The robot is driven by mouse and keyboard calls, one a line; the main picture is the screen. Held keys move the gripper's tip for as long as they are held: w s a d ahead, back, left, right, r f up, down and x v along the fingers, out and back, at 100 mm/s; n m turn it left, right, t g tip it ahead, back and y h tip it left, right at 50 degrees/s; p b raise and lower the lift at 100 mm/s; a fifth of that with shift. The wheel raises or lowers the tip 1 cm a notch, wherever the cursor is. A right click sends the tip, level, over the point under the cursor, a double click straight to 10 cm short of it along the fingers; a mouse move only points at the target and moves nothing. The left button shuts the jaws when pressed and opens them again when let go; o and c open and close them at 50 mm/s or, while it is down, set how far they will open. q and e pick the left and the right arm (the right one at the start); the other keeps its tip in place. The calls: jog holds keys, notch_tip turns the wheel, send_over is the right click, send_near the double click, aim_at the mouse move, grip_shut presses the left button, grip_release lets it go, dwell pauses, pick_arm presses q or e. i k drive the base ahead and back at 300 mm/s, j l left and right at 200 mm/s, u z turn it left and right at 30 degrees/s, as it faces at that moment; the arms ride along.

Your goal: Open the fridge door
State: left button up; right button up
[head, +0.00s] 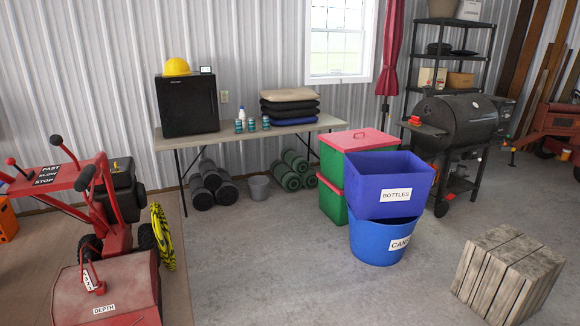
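A small black fridge (188,104) stands on the left part of a long table (285,129) against the wall. Its front is dark and its door looks shut. A yellow hard hat (177,67) and a small dark display (207,70) rest on top of it. Neither of my grippers shows in the head view.
A red machine (105,220) stands at the left, before the table. Blue bins (388,185), green crates with a red lid (358,141), a wooden crate (507,270) and a black grill (458,120) are at the right. The concrete floor in the middle (260,255) is clear.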

aim_at(187, 104)
jog(key=i+z, duration=0.35)
jog(key=i, duration=1.9)
